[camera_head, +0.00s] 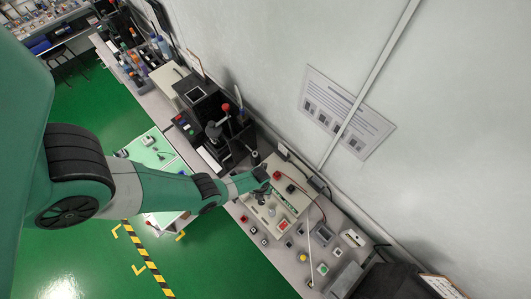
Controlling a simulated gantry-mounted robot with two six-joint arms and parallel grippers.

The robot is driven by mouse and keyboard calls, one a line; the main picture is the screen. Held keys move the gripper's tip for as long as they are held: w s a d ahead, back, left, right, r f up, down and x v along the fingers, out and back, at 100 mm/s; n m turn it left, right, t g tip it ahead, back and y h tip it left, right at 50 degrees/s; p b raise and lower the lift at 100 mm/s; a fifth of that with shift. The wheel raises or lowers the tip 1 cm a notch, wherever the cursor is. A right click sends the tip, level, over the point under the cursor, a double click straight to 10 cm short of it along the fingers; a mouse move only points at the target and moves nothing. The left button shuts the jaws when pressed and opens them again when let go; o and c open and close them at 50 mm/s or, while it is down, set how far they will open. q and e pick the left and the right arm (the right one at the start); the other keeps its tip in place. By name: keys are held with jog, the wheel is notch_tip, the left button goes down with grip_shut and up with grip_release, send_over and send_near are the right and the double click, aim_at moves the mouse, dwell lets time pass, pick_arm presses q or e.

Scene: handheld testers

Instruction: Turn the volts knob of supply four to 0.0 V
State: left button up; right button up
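A beige instrument box (297,200), probably the supply, sits on the grey bench at the right of centre. It has a green display strip (284,210), a red terminal or knob (283,225), and red and black fittings on top. My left arm comes in from the left, and its gripper (262,198) is over the box's left side, close to its front panel. The fingers are too small to show whether they are open or touching a knob. The volts knob, its reading and any number four label cannot be made out. My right gripper is out of view.
Small boxes with coloured buttons, including a yellow one (302,257) and a green one (323,268), stand on the bench right of the supply. A black press-like device (217,130) stands behind left. A wall and conduit run behind.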

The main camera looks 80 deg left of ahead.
aim_at(261, 202)
pick_arm(q)
notch_tip(261, 202, down, 11)
jog(key=b, duration=1)
jog(key=shift+f+b, duration=0.1)
jog(key=shift+b, duration=0.2)
jog(key=shift+w, duration=0.1)
grip_shut()
